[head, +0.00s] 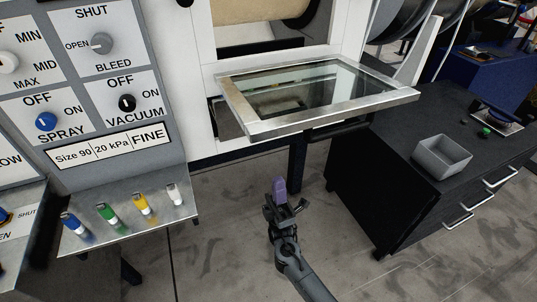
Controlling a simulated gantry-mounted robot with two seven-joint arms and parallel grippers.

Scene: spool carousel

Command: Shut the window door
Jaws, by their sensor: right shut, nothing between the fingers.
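The window door (245,119) is a metal-framed glass panel on the white machine front. It stands swung out, roughly level, below the opening (270,35) in the white panel. My right gripper (281,188) is below the door's front edge, apart from it as it appears, with its fingers shut and nothing held. Its arm comes up from the bottom of the view. My left gripper is out of view.
A control panel (83,118) with knobs stands at left, above a metal shelf (180,212) with several coloured plugs. At right is a black drawer cabinet (380,185) bearing a grey bin (442,158). The floor (215,250) around my gripper is clear.

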